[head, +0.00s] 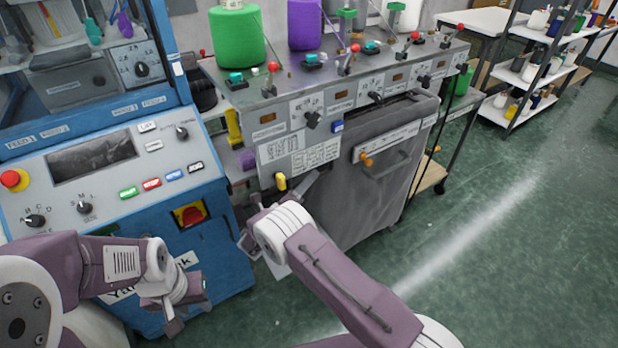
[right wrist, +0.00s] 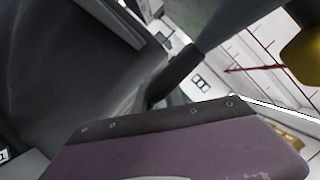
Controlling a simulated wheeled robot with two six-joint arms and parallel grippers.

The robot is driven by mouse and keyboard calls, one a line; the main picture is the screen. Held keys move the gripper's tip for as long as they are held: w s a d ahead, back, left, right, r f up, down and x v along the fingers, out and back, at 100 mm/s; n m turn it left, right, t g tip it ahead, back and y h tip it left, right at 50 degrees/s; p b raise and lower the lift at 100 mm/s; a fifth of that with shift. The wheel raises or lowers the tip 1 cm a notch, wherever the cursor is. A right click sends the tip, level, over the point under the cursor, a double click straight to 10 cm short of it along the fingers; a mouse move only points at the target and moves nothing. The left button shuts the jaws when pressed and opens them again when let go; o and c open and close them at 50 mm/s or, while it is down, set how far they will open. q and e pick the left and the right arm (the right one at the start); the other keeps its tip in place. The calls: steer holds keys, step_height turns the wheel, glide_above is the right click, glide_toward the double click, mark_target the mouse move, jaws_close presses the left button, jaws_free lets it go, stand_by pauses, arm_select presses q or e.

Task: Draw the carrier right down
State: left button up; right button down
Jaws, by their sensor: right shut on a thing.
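My right gripper (head: 256,218) is low at the front of the grey knitting machine, in the gap next to the blue cabinet. It is shut on a part there that I take to be the carrier; my wrist hides most of it, so its shape cannot be told. A yellow knob (head: 281,182) sticks out just above this gripper. In the right wrist view a yellow piece (right wrist: 303,58) shows at the upper right, and dark finger parts (right wrist: 176,76) hide the grip. My left gripper (head: 187,305) is open and empty, low in front of the blue cabinet.
The blue control cabinet (head: 130,190) with buttons and dials stands at the left. A grey bin (head: 375,185) with a handle hangs to the right of my right gripper. Green (head: 237,38) and purple (head: 304,25) yarn cones stand on top. The green floor (head: 510,250) at right is clear.

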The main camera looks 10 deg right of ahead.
steer(key=shift+s+d+f, duration=0.1)
steer(key=shift+s+f, duration=0.05)
steer(key=shift+f, duration=0.3)
steer(key=c, duration=1.6)
jaws_free()
steer(key=shift+o, duration=1)
steer(key=shift+r, duration=0.15)
steer(key=shift+s+a, duration=0.1)
steer(key=shift+a, duration=0.25)
steer(key=b+v, duration=0.1)
steer(key=v, duration=0.7)
steer(key=shift+f, duration=0.25)
steer(key=shift+s, duration=0.1)
